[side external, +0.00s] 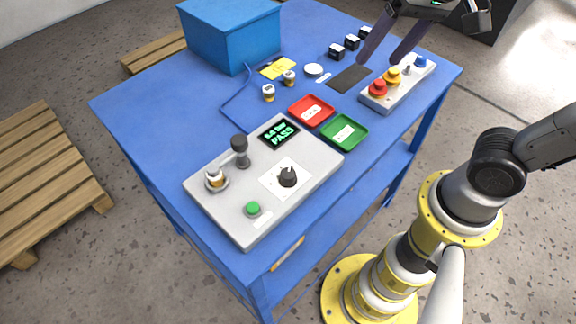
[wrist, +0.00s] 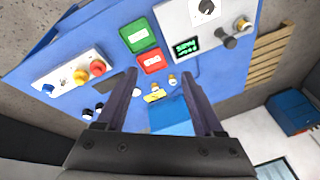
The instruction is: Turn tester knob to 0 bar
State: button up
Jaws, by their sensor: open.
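The tester knob (side external: 288,176) is a round black knob on a white dial plate, on the grey tester panel (side external: 215,193). In the wrist view the knob (wrist: 206,7) is at the top edge. Which mark it points at is too small to read. The tester display (side external: 279,133) is lit green and reads PASS, with a smaller line above it. My gripper (side external: 385,62) is open and empty, above the far right of the table and well away from the knob. In the wrist view its two fingers (wrist: 155,98) stand wide apart.
A valve sits in the tester beside a dark lever handle (side external: 240,146) and a green button (side external: 253,208). Red (side external: 311,110) and green (side external: 344,132) trays lie behind the tester. A button box (side external: 398,83) is at right, a blue bin (side external: 230,35) at the back.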

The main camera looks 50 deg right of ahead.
jog(key=w+a+f+g, duration=0.2)
jog(key=w+a, duration=0.4)
jog(key=a, duration=0.2)
jog(key=n+g, duration=0.2)
send_near(288, 173)
jog(key=shift+h, duration=0.3)
jog(key=f, duration=0.8)
jog(key=shift+a+f, duration=0.25)
jog(key=shift+f, duration=0.1)
grip_shut()
